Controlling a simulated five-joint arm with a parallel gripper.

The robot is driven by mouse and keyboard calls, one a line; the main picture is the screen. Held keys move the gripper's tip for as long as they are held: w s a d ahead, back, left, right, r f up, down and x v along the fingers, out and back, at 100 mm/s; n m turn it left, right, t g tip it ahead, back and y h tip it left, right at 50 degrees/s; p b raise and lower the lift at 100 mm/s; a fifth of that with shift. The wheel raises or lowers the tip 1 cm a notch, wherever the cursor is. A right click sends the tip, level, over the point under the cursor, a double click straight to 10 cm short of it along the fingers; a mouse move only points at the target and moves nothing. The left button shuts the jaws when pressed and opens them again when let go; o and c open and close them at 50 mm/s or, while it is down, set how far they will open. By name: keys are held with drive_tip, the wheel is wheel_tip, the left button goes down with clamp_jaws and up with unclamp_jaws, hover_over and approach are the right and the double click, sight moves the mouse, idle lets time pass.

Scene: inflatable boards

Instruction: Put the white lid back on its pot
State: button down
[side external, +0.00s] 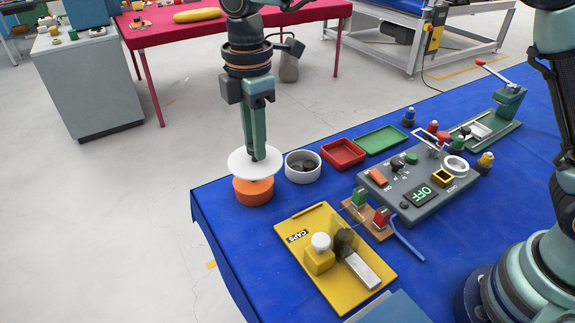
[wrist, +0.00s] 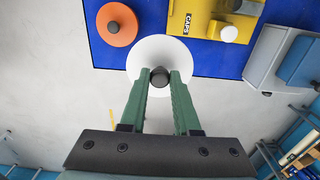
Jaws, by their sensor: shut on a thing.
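My gripper (side external: 257,154) points down at the table's left end and is shut on the dark knob of the white lid (side external: 240,161). In the wrist view my gripper (wrist: 160,78) has a finger on each side of the knob, and the lid (wrist: 143,50) looks about level. An open white pot (side external: 302,173) stands to the right of the lid, with dark things inside. An orange round pot (side external: 253,192) shows below the lid in the side view. In the wrist view the orange pot (wrist: 107,22) appears apart from the lid, with a dark spot at its centre.
A red tray (side external: 343,163) and a green tray (side external: 381,142) lie right of the white pot. A yellow CAPS board (side external: 308,253) lies in front. A grey control box (side external: 412,207) stands further right. Blue table (side external: 225,220) is bare near its left edge.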

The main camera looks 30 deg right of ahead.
drive_tip(key=w+d+f, duration=0.4)
drive_tip(key=w+d, duration=0.1)
drive_tip(key=d, duration=0.4)
drive_tip(key=w+d+f, duration=0.4)
drive_tip(key=w+d, duration=0.1)
drive_tip(key=d, duration=0.4)
drive_tip(key=shift+a+f, duration=0.15)
drive_tip(key=shift+f, duration=1.5)
drive_tip(key=shift+a+f, duration=0.1)
drive_tip(key=shift+f, duration=1.5)
drive_tip(key=shift+c, duration=0.4)
unclamp_jaws()
drive_tip(key=shift+r, duration=0.15)
wheel_tip(320, 180, up, 7)
